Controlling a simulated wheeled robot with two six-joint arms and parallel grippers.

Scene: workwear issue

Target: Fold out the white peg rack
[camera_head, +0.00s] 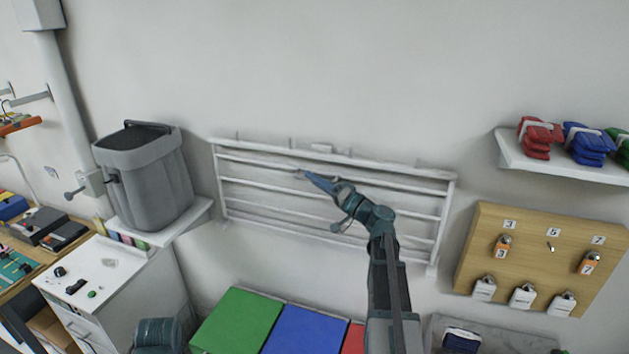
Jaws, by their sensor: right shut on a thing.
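The white peg rack (228,188) is mounted on the wall in the middle of the head view. It is a wide frame with several horizontal rails and looks nearly flat against the wall. My right gripper (303,174) is shut on one of its upper rails, left of the rack's middle. The right arm reaches up from below and covers part of the lower right rails. Of my left arm only a rounded link shows at the bottom left edge; its gripper is out of view.
A grey bin (150,185) stands on a shelf left of the rack. A wooden key board (540,262) and a shelf (570,171) with folded red, blue and green items are at the right. Green and blue panels (240,318) lie below. The wall above is bare.

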